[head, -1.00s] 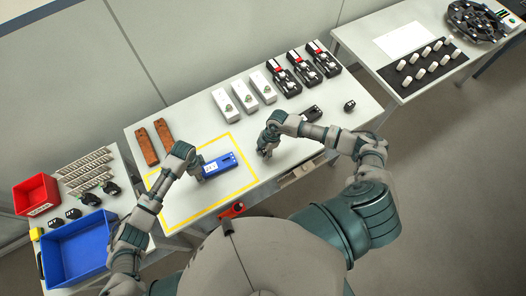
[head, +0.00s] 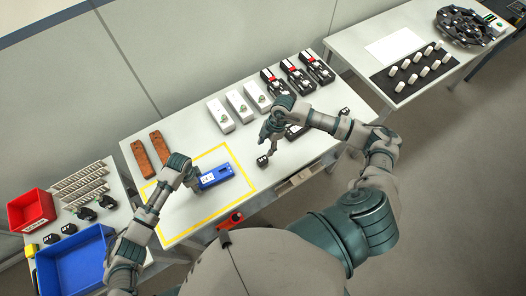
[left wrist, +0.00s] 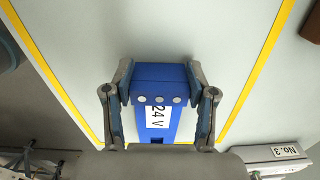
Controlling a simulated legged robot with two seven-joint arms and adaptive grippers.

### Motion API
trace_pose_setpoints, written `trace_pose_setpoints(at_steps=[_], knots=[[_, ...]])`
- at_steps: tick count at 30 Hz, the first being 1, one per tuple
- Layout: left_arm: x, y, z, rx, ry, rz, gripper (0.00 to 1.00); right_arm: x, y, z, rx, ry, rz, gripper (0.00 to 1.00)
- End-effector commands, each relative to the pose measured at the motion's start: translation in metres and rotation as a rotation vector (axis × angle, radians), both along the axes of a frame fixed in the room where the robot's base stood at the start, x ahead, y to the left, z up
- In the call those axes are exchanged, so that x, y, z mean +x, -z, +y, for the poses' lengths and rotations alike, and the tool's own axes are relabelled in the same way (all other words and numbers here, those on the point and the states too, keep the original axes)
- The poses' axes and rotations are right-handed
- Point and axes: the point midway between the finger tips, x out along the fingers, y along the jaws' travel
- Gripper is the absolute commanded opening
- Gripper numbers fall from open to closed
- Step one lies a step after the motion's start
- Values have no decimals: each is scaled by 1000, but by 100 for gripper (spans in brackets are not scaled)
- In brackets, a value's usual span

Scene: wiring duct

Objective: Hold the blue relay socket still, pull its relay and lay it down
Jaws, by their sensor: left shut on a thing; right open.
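The blue relay socket (head: 216,176) lies inside the yellow outline on the table. My left gripper (head: 194,183) is shut on it. In the left wrist view the fingers press both sides of the blue body (left wrist: 158,118), which has a "24 V" label and round studs at one end. No relay shows on the part of the socket in view. A small black relay with white marks (head: 262,161) rests on the table to the right of the yellow outline. My right gripper (head: 270,147) is open just above and behind that relay, apart from it.
White units (head: 238,105) and black sockets with red parts (head: 298,74) line the back. Another black socket (head: 297,130) lies behind my right wrist. Brown blocks (head: 150,152) are at the back left. A blue bin (head: 75,266) and red bin (head: 31,211) stand on the left table.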

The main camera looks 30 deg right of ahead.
Motion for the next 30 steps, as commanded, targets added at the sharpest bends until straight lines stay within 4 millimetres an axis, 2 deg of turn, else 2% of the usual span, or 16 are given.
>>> trace_pose_setpoints(at_steps=[3, 13, 14, 16, 17, 26, 30], knots=[[0, 0, 2, -1, -1, 0, 12, 0, -6, 1, -1, -2, 0, 53], [0, 0, 1, 0, -1, 0, 12, 0, -5, -1, 1, -2, 2, 53], [0, 0, 0, 1, -1, 0, 64, 0, -5, -1, 2, -1, 1, 53], [0, 0, 0, 1, -1, 0, 81, 0, -5, -2, 2, -1, 1, 53], [0, 0, 0, 1, -1, 0, 86, 0, -5, -2, 2, -1, 1, 53], [0, 0, 0, 1, -1, 0, 86, 0, -5, -2, 2, -1, 1, 53], [1, -10, 0, -1, 0, -1, 86, 0, -5, 0, 0, -1, 1, 53]])
